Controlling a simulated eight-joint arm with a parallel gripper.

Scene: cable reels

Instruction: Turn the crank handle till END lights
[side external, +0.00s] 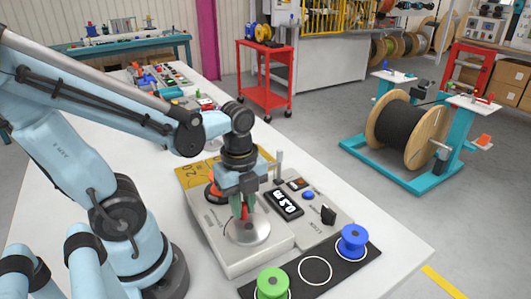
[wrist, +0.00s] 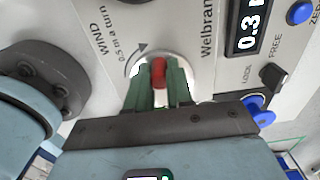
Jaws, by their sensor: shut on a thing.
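The grey winding machine (side external: 240,258) lies on the white table, with a round metal crank disc (side external: 247,232) on top. My gripper (side external: 243,209) points down over the disc, its green fingers shut on the red crank handle (wrist: 158,72), one finger on each side. In the wrist view a curved arrow and "WIND 0.5 m a turn" are printed beside the disc. The length display (side external: 285,204) is lit and reads about 0.3 m; it is cut off in the wrist view (wrist: 250,28). I cannot make out a lit END lamp.
A blue button (side external: 308,195) and a black LOCK/FREE lever (side external: 328,214) sit near the display. A black mat (side external: 340,262) in front bears a blue spool (side external: 352,242), a green spool (side external: 271,284) and an empty white ring. Other gear stands farther back on the table.

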